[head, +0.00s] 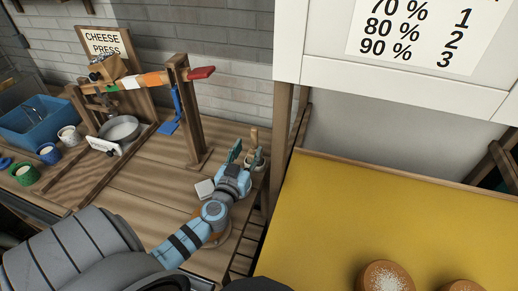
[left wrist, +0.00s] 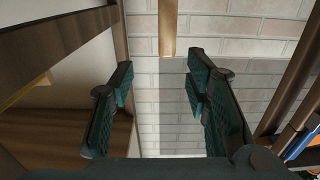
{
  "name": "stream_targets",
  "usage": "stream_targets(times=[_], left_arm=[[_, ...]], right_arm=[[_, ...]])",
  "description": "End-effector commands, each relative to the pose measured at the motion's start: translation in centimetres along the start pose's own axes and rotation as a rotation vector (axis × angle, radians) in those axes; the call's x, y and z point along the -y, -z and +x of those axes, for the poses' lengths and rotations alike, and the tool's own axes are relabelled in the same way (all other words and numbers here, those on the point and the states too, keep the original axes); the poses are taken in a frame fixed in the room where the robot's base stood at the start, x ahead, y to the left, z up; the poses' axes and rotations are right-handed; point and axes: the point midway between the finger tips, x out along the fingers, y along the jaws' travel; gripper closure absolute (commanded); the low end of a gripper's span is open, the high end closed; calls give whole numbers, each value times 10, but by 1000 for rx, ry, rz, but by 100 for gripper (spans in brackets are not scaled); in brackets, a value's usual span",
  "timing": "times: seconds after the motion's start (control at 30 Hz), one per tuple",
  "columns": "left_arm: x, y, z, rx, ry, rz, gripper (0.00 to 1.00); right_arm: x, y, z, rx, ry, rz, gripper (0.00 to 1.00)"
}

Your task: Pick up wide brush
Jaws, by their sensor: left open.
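A wooden handle (head: 254,137), which may be the wide brush's, stands upright at the right end of the wooden counter. In the left wrist view, a wooden handle (left wrist: 168,28) comes in from the top edge, between and beyond the two open fingers (left wrist: 158,75). Nothing shows between the pads. The bristles cannot be made out. My right gripper is not in view.
A wooden press frame (head: 185,105) with a red-ended lever stands left of the gripper. A small white block (head: 204,189) lies beside the arm. Farther left are a metal pan (head: 119,129), cups and a blue bin (head: 35,122). A wooden post and yellow table (head: 370,205) stand right.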

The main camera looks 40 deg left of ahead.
Motion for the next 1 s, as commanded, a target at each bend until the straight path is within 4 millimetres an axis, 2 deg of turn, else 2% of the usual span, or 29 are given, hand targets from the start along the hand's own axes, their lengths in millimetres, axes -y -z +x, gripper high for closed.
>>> stream_targets(times=[0.1,0.2,0.5,0.73,1.0], left_arm=[[2,3,29,-1,3,0,57],[2,2,42,-1,2,0,57],[5,-9,93,-1,-2,0,57],[5,-8,97,0,-3,-1,57],[5,-8,97,0,-3,0,98]], right_arm=[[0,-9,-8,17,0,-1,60],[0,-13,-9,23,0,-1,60],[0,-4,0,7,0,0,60],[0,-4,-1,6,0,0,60],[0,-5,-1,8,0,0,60]])
